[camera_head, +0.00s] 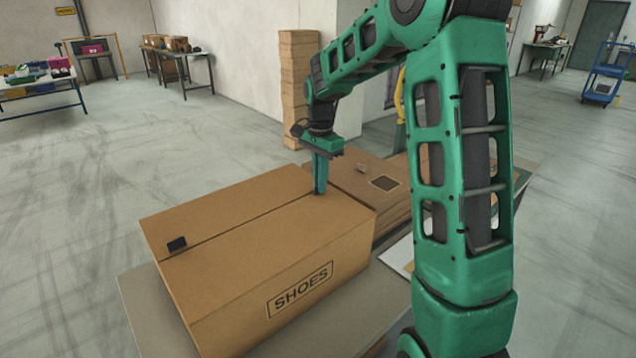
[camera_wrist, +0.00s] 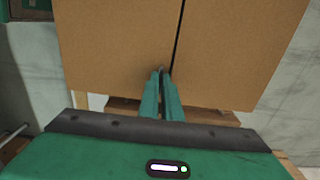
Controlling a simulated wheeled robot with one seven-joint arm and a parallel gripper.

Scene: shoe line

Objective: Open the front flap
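The brown cardboard box (camera_head: 225,290) marked SHOES stands on a grey table, its top closed. The front flap (camera_head: 265,245) is the nearer top panel, lying flat; a thin dark seam divides it from the far flap (camera_head: 230,205). A small black tab (camera_head: 177,244) sits at the seam's left end. My gripper (camera_head: 320,190) points down at the seam's right end. In the wrist view, its fingers (camera_wrist: 161,75) are close together at the top panels, just left of the seam. A small dark bit shows at the tips; I cannot tell what it is.
Flat stacked cartons (camera_head: 350,185) lie just behind the box to the right, with a small item and a dark square on top. A tall cardboard stack (camera_head: 300,80) stands behind. White paper (camera_head: 400,255) lies right of the box.

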